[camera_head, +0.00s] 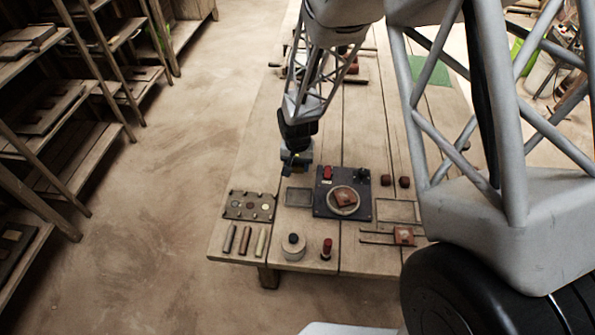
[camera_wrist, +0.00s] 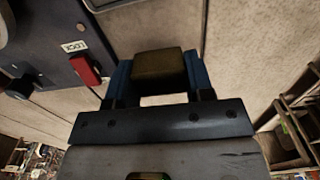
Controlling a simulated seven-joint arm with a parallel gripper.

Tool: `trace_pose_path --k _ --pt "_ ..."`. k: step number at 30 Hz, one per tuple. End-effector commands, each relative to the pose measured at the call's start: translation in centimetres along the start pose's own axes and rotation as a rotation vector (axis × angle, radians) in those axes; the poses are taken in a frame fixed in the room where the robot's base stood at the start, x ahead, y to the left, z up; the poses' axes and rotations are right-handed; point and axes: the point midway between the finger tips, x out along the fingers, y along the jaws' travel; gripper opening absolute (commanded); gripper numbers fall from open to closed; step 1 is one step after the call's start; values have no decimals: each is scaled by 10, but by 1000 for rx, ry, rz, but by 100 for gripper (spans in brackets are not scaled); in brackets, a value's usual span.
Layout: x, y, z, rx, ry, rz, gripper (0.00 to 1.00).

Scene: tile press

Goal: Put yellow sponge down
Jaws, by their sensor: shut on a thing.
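My gripper (camera_wrist: 160,80) is shut on the yellow sponge (camera_wrist: 160,64), which looks dark olive in the wrist view and sits between the two blue fingers. In the head view my gripper (camera_head: 296,165) hangs over the wooden table, above and behind a shallow dark-framed rectangle (camera_head: 298,197). There the sponge is mostly hidden by the fingers. I cannot tell how high the sponge is above the table.
A dark press panel (camera_head: 325,209) with a red switch (camera_head: 327,173) and a round plate lies to the right; it shows in the wrist view (camera_wrist: 50,50) at upper left. A token tray (camera_head: 236,214) lies front left. Shelves (camera_head: 75,160) stand at left, with open floor between.

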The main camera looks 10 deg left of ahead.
Motion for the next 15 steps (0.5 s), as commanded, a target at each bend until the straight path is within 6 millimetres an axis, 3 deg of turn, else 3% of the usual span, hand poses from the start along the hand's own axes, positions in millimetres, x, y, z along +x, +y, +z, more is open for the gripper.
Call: trace_pose_path --k 9,15 --pt "29 0 0 0 -2 1 26" --pt "35 0 0 0 -1 0 26"
